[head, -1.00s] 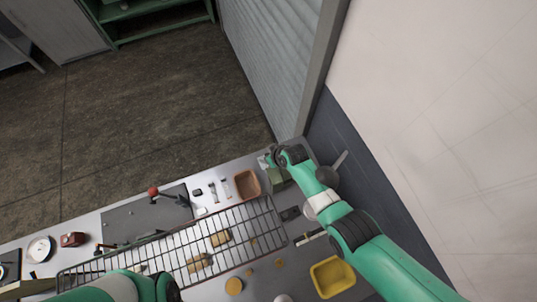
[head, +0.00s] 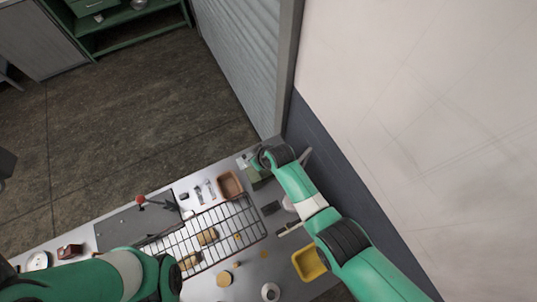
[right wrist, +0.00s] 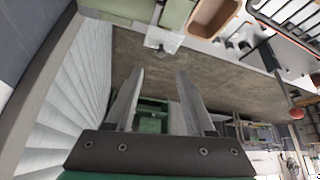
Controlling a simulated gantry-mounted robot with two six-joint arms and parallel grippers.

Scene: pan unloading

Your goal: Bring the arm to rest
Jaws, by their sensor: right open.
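My right arm reaches in from the lower right of the head view, its far end over the back right corner of the counter (head: 205,283). In the right wrist view my right gripper (right wrist: 160,82) is open, with two pale fingers apart and nothing between them. The floor and a green shelf show beyond them. My left arm crosses the lower left of the head view, over the front of the counter. Its gripper does not show. A wire rack (head: 243,218) holds several brown bread-like pieces (head: 207,236), partly behind my left arm.
A brown tray (head: 229,184) and a green box (head: 259,176) stand near my right arm's end. A yellow tray (head: 308,263) lies beside my right arm. A red-knobbed lever (head: 140,200) rises from a dark plate. A wall borders the right side; open floor lies behind the counter.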

